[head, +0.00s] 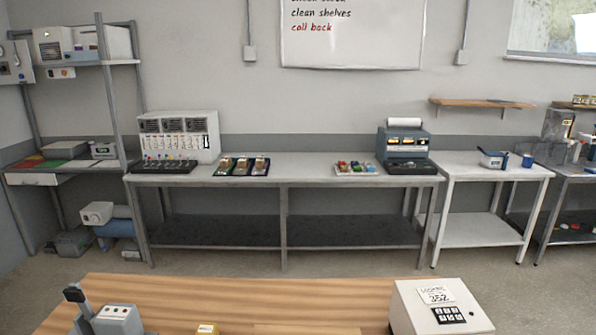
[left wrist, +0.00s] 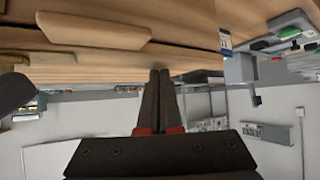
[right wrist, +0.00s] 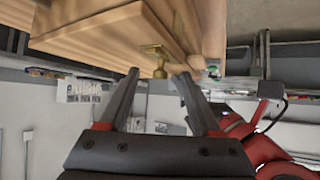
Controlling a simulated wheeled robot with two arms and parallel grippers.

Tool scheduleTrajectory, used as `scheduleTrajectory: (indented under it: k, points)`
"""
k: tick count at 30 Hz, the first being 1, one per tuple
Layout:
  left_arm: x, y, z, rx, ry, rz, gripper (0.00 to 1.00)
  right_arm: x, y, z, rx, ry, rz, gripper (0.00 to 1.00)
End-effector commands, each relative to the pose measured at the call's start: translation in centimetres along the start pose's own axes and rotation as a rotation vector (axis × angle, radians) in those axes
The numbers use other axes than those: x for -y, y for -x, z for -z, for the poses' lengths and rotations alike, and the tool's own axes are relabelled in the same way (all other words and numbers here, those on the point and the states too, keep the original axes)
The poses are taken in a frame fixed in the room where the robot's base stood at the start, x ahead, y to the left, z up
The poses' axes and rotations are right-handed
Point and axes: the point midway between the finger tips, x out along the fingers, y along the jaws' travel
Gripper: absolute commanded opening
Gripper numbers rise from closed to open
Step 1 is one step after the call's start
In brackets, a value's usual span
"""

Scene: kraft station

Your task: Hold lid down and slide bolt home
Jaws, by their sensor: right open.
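A wooden box (right wrist: 110,38) fills the upper part of the right wrist view. A small brass fitting with a knob (right wrist: 159,72), which looks like the bolt, shows at its edge. My right gripper (right wrist: 157,75) is open, with its fingers apart on either side of the knob in the picture; I cannot tell whether they touch it. My left gripper (left wrist: 160,73) has its fingers together, with nothing visible between them. Their tips are near a wooden surface; contact is unclear. A flat wooden piece (left wrist: 95,30) shows beside them. In the head view neither gripper shows.
The wooden bench top (head: 250,295) shows at the bottom of the head view. A grey device with a lever (head: 118,318) stands at left, a white keypad box (head: 440,302) at right, and a small yellow item (head: 207,329) between. A long grey table (head: 320,181) stands behind.

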Motion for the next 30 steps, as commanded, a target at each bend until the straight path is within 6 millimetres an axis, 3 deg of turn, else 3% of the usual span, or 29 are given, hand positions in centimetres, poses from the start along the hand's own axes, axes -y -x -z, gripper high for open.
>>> scheduleTrajectory:
  k: [22,30]
  points:
    - [0.0,0.0,-0.1,0.002,-0.001,0.0,0.0,0.0,3.5,5.0,-0.003,0.0,-0.001,0.65]
    - [0.0,0.0,-0.1,0.002,-0.001,0.0,0.0,0.0,4.1,5.6,0.002,-0.001,0.0,0.65]
